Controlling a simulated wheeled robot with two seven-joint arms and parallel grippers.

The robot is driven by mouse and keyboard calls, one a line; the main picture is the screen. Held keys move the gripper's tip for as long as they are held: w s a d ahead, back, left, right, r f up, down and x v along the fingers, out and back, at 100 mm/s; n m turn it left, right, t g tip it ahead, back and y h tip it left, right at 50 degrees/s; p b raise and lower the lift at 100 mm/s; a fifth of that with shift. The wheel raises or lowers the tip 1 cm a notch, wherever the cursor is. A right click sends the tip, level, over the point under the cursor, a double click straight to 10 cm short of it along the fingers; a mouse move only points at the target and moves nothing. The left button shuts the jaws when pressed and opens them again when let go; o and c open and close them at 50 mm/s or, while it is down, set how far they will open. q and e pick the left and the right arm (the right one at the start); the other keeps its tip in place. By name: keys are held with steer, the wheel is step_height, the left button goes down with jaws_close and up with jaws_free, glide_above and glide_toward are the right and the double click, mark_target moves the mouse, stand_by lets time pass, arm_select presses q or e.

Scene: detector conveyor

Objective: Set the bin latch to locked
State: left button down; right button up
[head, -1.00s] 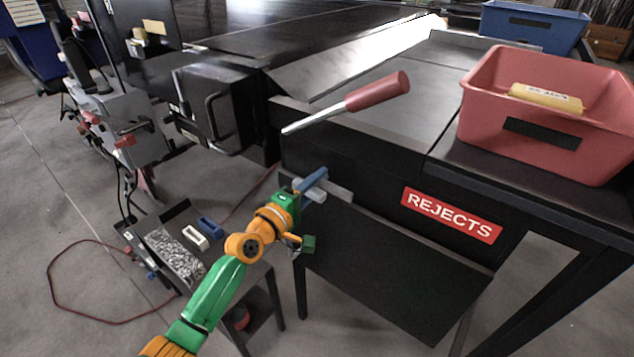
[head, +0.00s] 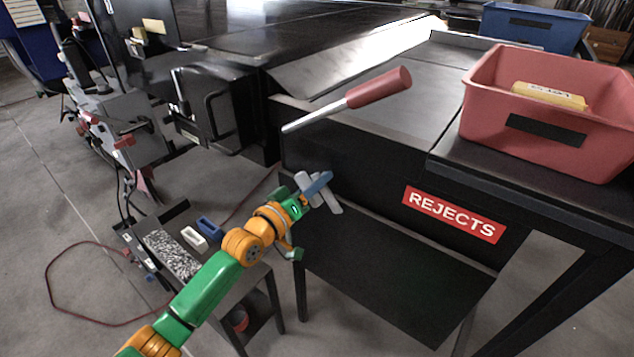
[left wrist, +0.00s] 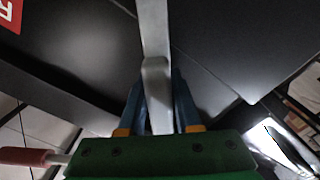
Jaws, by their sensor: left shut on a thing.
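The bin latch (head: 332,203) is a light grey bar on the black front panel, left of the red REJECTS sign. It slopes down to the right in the head view. My left gripper (head: 318,184) has its blue fingers shut on the latch. In the left wrist view the grey latch (left wrist: 153,45) runs from the top edge down between the two blue fingers (left wrist: 158,105). The fingers and green gripper body hide part of it. No lock marking can be made out. My right gripper is not in view.
A red-handled lever (head: 378,87) sticks out above the latch. A red bin (head: 480,112) with a yellow item (head: 548,95) stands on the right. The REJECTS sign (head: 453,214) is on the panel. A small black stand with a tray (head: 172,254) is at lower left.

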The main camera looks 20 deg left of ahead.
arm_select(q)
steer(key=m, duration=0.4)
steer(key=shift+r, duration=0.25)
steer(key=shift+m+p, duration=0.4)
steer(key=shift+m, duration=1.7)
steer(key=c, duration=0.7)
jaws_free()
steer(key=shift+w+f, duration=0.1)
steer(key=shift+f, duration=0.1)
steer(key=v, duration=0.7)
